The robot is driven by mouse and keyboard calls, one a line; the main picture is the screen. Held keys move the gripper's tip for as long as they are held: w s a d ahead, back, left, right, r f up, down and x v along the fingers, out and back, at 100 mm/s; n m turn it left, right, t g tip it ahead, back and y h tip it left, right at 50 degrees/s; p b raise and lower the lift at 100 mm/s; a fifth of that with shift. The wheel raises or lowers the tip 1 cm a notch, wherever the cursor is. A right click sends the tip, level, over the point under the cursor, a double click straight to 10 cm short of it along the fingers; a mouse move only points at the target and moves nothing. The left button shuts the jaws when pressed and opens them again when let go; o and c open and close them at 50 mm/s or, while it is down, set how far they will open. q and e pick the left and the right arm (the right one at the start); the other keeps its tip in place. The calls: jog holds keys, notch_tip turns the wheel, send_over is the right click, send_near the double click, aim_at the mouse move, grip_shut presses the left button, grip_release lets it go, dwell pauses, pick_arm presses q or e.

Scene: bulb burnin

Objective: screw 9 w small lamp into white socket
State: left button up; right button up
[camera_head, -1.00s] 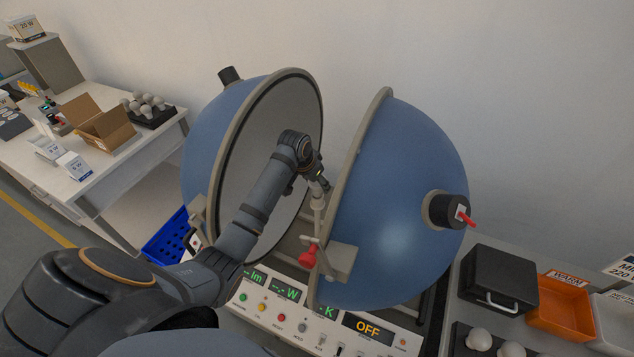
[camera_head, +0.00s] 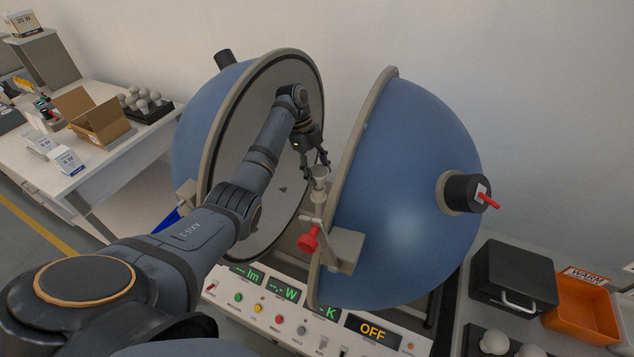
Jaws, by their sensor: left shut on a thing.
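My left gripper (camera_head: 316,161) is inside the opened blue sphere, pointing down just over the pale socket (camera_head: 320,184) on top of its post. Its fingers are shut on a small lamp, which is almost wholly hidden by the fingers. I cannot tell whether the lamp touches the socket or is seated in it. My right gripper is not in view.
The sphere's left half (camera_head: 205,125) and right half (camera_head: 405,190) stand close on both sides of my arm. A red knob (camera_head: 309,239) sits below the socket. The control panel (camera_head: 300,318) reads OFF. Right are a black case (camera_head: 512,277) and orange bin (camera_head: 583,308); left, several bulbs (camera_head: 143,104).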

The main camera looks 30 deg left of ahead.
pick_arm(q)
jog(key=m, duration=0.1)
jog(key=m+g+p, duration=0.1)
jog(key=m, duration=0.1)
jog(key=shift+d+r, duration=0.2)
jog(key=shift+a+f+m+g+y, duration=0.1)
jog(key=shift+f+m+g+y, duration=0.25)
jog(key=shift+m, duration=0.55)
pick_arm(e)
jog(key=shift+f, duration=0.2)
pick_arm(q)
jog(key=o, duration=1)
jog(key=shift+w+r, duration=0.1)
